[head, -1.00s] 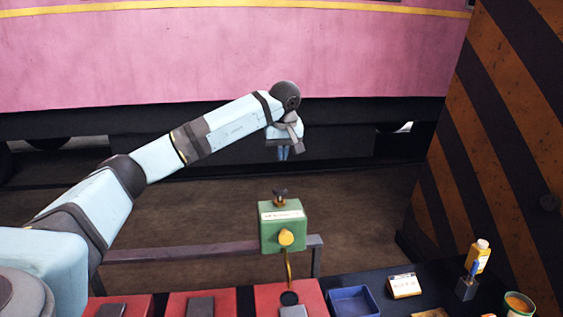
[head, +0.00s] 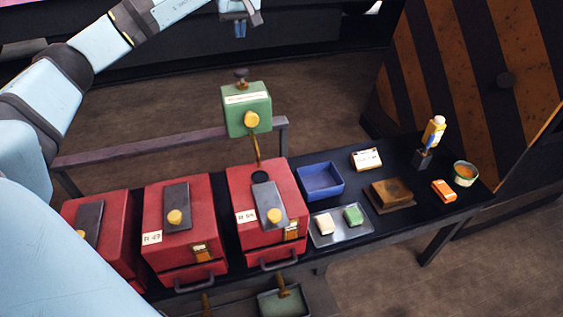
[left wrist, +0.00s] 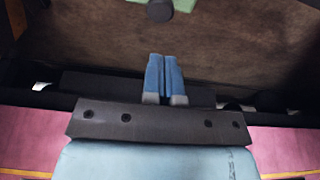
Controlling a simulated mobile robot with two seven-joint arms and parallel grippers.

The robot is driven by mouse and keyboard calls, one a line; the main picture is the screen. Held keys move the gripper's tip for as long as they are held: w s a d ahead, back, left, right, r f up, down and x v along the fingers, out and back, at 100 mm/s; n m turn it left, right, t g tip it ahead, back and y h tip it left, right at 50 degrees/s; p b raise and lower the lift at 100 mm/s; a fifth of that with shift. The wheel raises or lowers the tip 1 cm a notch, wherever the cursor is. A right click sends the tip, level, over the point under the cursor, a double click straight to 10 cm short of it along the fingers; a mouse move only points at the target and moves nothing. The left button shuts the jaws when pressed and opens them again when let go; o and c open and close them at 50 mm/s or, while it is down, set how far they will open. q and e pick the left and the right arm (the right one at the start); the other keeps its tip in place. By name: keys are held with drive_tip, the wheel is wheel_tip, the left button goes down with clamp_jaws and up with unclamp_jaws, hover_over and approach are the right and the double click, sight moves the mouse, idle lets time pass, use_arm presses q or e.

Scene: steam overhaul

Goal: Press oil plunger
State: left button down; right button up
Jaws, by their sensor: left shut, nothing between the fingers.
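A green oil box (head: 247,110) with a white label and a yellow knob (head: 251,119) stands behind the red boxes. A dark plunger (head: 241,74) sticks up from its top. My left gripper (head: 240,30) is shut and empty, pointing down above the plunger with a gap between them in the head view. In the left wrist view, the blue fingers (left wrist: 164,75) are together. The plunger's dark round head (left wrist: 160,10) and a bit of the green box (left wrist: 186,4) show at the top edge. My right gripper is out of view.
Red boxes (head: 263,187) stand on the dark bench (head: 345,216). To their right are a blue tray (head: 321,180), a grey tray (head: 340,233), a brown block (head: 392,194), a bottle (head: 436,127) and a bowl (head: 465,174). A rail (head: 140,148) runs behind the boxes.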

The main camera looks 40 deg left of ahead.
sight(241, 70)
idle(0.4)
use_arm(q)
drive_tip(key=r, duration=0.1)
drive_tip(key=r+b, duration=0.2)
drive_tip(key=shift+w+a, duration=0.3)
drive_tip(key=shift+w, duration=0.05)
drive_tip(key=shift+f, duration=0.15)
drive_tip(key=x, duration=1.2)
drive_tip(key=shift+s+d+f, duration=0.25)
drive_tip(key=shift+f, duration=0.7)
